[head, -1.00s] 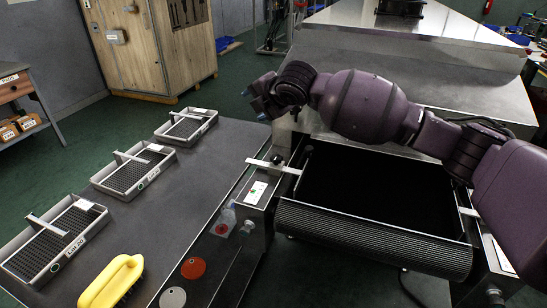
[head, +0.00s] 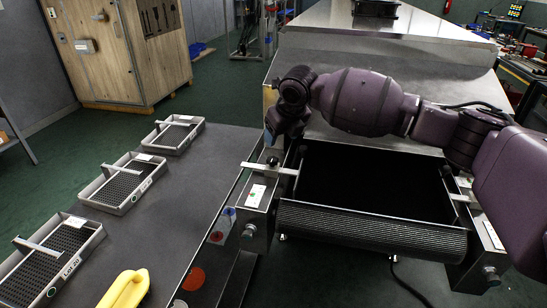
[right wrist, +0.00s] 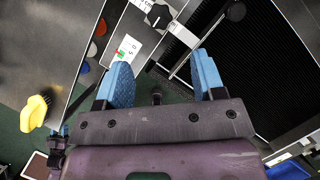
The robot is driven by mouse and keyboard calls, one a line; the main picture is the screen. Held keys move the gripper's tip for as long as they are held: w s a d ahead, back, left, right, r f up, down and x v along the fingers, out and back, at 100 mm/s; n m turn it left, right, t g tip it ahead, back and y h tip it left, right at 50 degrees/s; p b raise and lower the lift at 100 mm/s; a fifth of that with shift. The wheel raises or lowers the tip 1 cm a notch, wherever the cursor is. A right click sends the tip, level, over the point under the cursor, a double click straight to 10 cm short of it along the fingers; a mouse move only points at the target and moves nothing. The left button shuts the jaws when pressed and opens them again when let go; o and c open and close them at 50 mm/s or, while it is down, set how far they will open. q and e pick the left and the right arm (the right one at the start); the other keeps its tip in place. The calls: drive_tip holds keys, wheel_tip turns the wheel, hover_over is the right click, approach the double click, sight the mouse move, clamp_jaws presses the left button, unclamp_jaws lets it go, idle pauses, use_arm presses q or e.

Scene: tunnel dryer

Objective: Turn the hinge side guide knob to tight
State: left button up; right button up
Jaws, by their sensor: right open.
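A black knob (head: 273,159) sits on the silver guide bar (head: 258,168) at the left side of the belt mouth. The right wrist view shows what looks like this knob (right wrist: 160,15) near the top edge, by the silver bar (right wrist: 184,34). I cannot read its setting. A card with red and green marks (head: 256,192) lies on the rail below it. My right gripper (head: 271,134) hangs just above the knob in the head view, pointing down. In the right wrist view its blue fingers (right wrist: 164,72) are apart with nothing between them.
A ribbed roller (head: 372,229) crosses the front of the dark belt (head: 370,185). A second guide bar (head: 463,198) is on the belt's right. A table (head: 195,190) at left carries several trays (head: 123,182) and a yellow-handled brush (head: 125,288).

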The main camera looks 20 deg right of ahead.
sight(273, 159)
drive_tip(key=b+x, duration=0.2)
drive_tip(key=x, duration=0.7)
drive_tip(key=shift+s+f, duration=0.1)
drive_tip(key=shift+f, duration=0.05)
drive_tip(key=shift+b+x, duration=0.35)
drive_tip(key=shift+x, duration=0.4)
drive_tip(key=shift+c, duration=0.3)
